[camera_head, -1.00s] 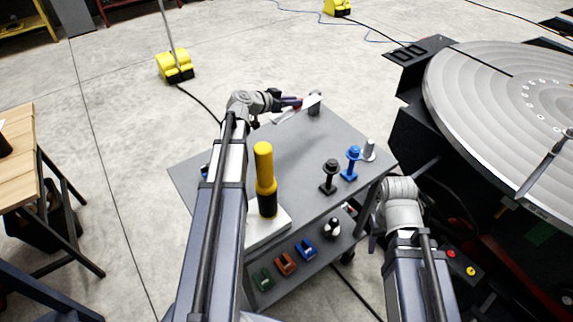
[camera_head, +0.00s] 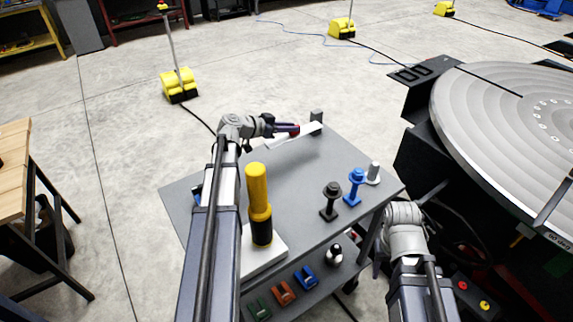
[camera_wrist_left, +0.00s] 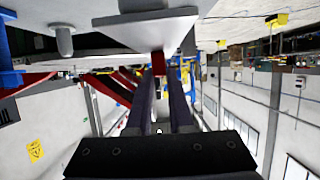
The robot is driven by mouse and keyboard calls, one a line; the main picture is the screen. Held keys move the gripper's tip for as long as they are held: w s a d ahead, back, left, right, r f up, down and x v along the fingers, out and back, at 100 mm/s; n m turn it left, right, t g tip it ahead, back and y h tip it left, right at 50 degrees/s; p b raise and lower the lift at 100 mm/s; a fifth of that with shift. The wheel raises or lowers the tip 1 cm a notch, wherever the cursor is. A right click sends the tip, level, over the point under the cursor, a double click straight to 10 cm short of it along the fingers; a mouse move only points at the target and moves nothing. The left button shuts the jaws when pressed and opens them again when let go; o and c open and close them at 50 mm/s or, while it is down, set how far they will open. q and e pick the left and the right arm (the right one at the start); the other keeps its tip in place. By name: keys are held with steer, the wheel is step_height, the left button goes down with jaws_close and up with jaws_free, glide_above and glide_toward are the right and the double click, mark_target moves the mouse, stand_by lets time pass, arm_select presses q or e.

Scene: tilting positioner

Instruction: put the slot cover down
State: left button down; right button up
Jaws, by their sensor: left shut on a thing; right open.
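My left gripper (camera_head: 290,130) reaches over the far end of the grey cart top (camera_head: 300,180). It is shut on the slot cover (camera_head: 308,132), a light flat strip with a red grip. In the left wrist view the cover (camera_wrist_left: 150,32) is a pale grey plate, with its red grip (camera_wrist_left: 158,64) between the fingertips. The cover is close above the cart top; I cannot tell whether it touches. My right gripper (camera_head: 378,262) is open beside the cart's right side, partly hidden by its own wrist.
A yellow-and-black cylinder (camera_head: 258,200) stands on a white block at the near end. Black (camera_head: 330,200), blue (camera_head: 354,185) and grey (camera_head: 374,172) pieces stand along the right edge. A grey post (camera_head: 316,116) stands at the far corner. The cart's middle is clear. A large round positioner table (camera_head: 500,120) is right.

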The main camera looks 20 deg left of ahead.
arm_select(q)
step_height(320, 180, down, 9)
steer(key=b, duration=0.8)
steer(key=shift+r, duration=0.1)
steer(key=c, duration=0.8)
jaws_free()
